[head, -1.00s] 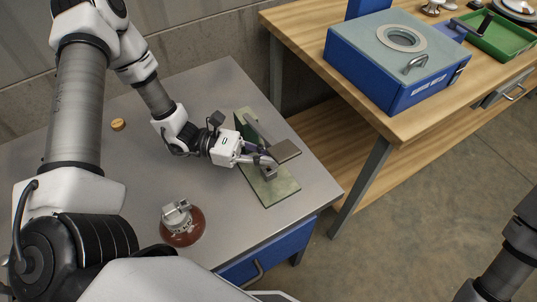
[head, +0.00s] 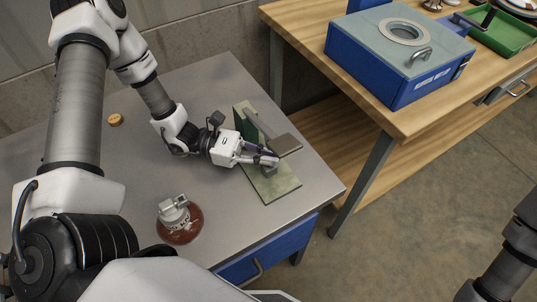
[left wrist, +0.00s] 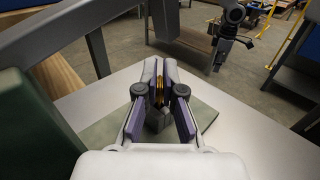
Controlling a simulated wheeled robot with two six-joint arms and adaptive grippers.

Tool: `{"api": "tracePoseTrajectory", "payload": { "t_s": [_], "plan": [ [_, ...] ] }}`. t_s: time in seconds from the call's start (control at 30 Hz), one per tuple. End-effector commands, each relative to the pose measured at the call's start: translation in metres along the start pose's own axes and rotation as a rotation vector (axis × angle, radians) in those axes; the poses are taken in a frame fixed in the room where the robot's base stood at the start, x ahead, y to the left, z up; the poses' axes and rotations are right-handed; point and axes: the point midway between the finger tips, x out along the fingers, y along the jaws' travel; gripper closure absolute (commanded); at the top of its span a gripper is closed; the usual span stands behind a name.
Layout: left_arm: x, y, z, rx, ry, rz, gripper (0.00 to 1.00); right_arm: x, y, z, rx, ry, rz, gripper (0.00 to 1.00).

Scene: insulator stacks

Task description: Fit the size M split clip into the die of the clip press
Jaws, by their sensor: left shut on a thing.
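My left gripper (head: 271,160) is shut on a thin gold-coloured split clip (left wrist: 159,87), which stands between the fingers in the left wrist view. The clip is too small to make out in the head view. The clip press (head: 278,191) has a green base plate, a green upright and a grey lever with a flat plate at its end. The fingertips are at the press, beside the lever plate. My right gripper is not in view.
A brown insulator with a metal cap (head: 179,220) stands near the table's front. A small round wooden piece (head: 115,120) lies at the back left. A blue box (head: 395,75) and a green tray (head: 497,37) are on the wooden bench to the right.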

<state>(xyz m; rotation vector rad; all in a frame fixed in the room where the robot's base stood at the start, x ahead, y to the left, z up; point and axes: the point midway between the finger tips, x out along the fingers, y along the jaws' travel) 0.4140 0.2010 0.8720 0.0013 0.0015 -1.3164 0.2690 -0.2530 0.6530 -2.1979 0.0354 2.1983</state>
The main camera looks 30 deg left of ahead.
Motion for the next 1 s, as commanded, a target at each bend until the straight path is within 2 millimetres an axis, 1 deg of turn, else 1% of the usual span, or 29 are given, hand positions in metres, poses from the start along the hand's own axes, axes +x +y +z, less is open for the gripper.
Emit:
{"api": "tracePoseTrajectory", "payload": {
  "t_s": [0.27,0.53,0.57,0.6,0.63,1.0],
  "plan": [
    [0.0,0.0,-0.0061,0.0,0.0,0.0,1.0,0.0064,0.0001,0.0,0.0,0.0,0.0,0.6],
    [0.0,0.0,-0.0059,0.0,0.0,0.0,1.0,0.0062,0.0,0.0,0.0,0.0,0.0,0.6],
    [0.0,0.0,-0.0059,0.0,0.0,0.0,0.9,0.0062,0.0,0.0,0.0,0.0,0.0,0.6],
    [0.0,0.0,-0.0059,0.0,0.0,0.0,0.76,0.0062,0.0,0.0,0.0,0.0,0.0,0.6],
    [0.0,0.0,-0.0059,0.0,0.0,0.0,0.65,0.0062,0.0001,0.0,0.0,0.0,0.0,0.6],
    [-0.0026,0.0004,-0.0056,0.001,-0.001,0.001,0.65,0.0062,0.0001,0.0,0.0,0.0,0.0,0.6]
  ]
}}
